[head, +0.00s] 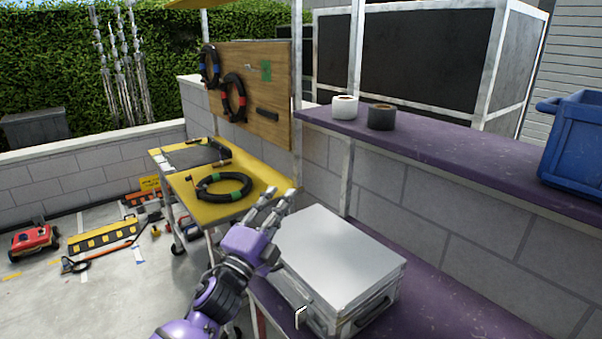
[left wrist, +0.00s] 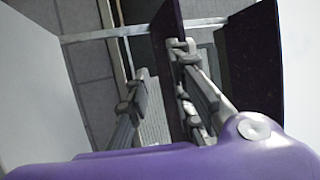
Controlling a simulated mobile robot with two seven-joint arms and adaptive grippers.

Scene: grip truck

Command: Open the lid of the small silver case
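The small silver case (head: 345,262) sits on the lower purple shelf in the head view, its flat lid shut. A handle shows on its near right side and a latch at its near corner. My left gripper (head: 279,197) is beside the case's left edge, at about lid height, with its fingers pointing away. Its two fingers are apart with nothing between them, as the left wrist view (left wrist: 161,68) also shows. I cannot tell whether it touches the case. My right gripper is not in view.
A yellow cart (head: 250,205) with a coiled black cable stands behind and left of the gripper. The upper purple shelf (head: 440,152) holds two tape rolls and a blue crate (head: 575,145). Tools lie on the floor at left. The lower shelf (head: 455,305) is bare right of the case.

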